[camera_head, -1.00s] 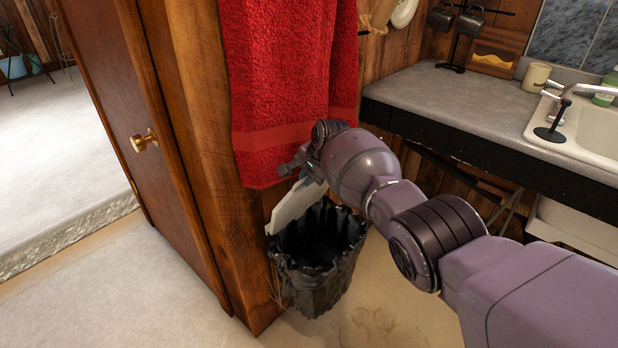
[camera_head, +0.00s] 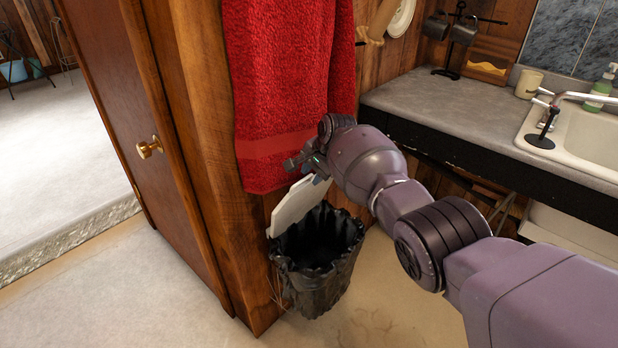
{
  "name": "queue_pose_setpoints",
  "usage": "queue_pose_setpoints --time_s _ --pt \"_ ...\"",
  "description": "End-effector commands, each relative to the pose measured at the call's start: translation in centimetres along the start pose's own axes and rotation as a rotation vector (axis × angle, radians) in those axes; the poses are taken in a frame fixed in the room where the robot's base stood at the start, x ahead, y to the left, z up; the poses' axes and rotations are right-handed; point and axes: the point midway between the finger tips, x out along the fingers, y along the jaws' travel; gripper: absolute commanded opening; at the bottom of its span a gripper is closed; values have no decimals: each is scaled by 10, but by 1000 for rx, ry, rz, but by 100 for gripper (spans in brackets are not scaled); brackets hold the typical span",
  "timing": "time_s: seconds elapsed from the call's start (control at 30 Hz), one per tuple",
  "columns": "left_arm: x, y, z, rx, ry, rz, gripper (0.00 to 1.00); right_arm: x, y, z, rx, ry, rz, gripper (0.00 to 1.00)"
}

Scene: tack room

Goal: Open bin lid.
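The bin (camera_head: 318,270), lined with a black bag, stands on the floor beside the wooden cabinet. Its white lid (camera_head: 292,209) is raised at a steep tilt on the left side of the bin, and the dark opening shows. My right gripper (camera_head: 304,166) is at the upper edge of the lid, in front of the red towel. Its fingers are small and partly hidden by my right arm, so I cannot tell whether they are open or shut or touch the lid. My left gripper is not in view.
A red towel (camera_head: 285,80) hangs just behind my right gripper. A wooden cabinet door (camera_head: 110,110) with a brass knob (camera_head: 149,147) is on the left. A grey counter (camera_head: 450,105) with a sink (camera_head: 580,130) is on the right. Floor in front is clear.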

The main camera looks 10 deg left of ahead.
Motion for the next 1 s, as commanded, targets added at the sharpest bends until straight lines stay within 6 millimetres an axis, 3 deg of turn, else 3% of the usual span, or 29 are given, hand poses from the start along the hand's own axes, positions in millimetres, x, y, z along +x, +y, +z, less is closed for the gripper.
queue_pose_setpoints --time_s 0.03,0.1,0.33,1.0 --pt "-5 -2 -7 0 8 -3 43 -18 -4 -1 -2 6 -5 33" --pt "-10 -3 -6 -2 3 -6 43 -29 -4 -1 -2 6 -5 33" --pt "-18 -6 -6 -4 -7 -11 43 -54 -2 -1 -1 3 -2 33" --pt "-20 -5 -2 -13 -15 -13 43 -61 -1 -1 -46 5 -7 33"
